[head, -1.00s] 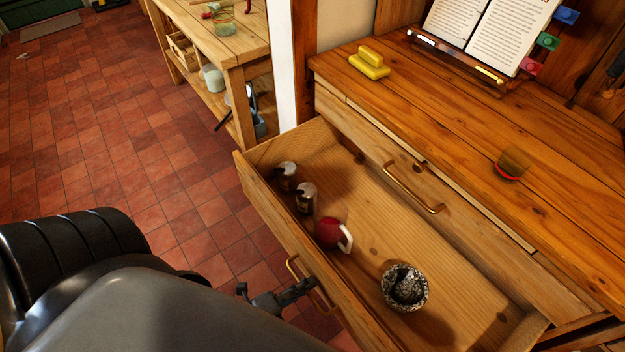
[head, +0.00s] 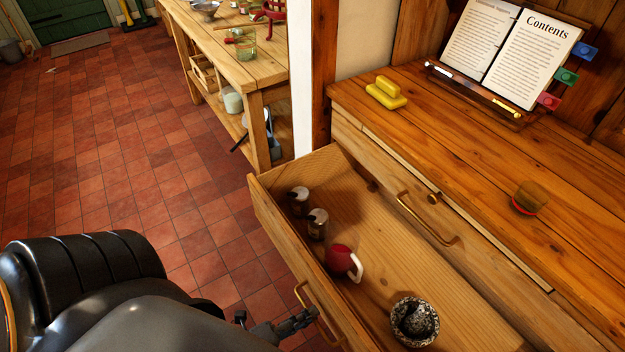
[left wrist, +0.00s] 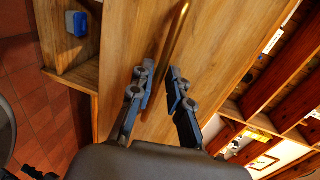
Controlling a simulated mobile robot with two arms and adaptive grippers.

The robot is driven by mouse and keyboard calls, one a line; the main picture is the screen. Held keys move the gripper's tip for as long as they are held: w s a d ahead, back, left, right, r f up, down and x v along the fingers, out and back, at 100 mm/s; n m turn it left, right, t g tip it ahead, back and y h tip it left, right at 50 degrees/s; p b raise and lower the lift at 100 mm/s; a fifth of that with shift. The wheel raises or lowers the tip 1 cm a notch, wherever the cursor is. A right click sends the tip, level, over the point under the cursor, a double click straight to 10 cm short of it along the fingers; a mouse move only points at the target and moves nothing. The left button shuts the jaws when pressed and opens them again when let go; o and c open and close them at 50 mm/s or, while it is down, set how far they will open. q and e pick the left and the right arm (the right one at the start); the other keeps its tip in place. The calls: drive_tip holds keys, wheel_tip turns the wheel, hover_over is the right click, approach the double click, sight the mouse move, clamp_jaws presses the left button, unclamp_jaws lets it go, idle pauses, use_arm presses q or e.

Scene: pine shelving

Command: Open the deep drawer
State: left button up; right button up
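The deep drawer (head: 290,230) is pulled well out of the wooden cabinet. Two small jars, a red mug with a white handle (head: 341,261) and a speckled mortar (head: 414,321) are inside it. Its brass handle (head: 303,295) is on the front and also shows in the left wrist view (left wrist: 178,35). My left gripper (head: 312,318) is at this handle, outside the drawer. In the left wrist view its two fingers (left wrist: 160,80) stand apart, with the brass bar running between their tips. Contact is not clear. My right gripper is not in view.
Above the drawer, a closed shallow drawer has its own brass handle (head: 428,222). The cabinet top (head: 450,140) bears a yellow block (head: 386,92), a small round object (head: 529,198) and a book on a stand. A workbench stands behind. Tiled floor (head: 130,170) is free at left.

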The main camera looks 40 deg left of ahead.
use_arm(q)
drive_tip(key=v, duration=1)
drive_tip(key=shift+f, duration=0.15)
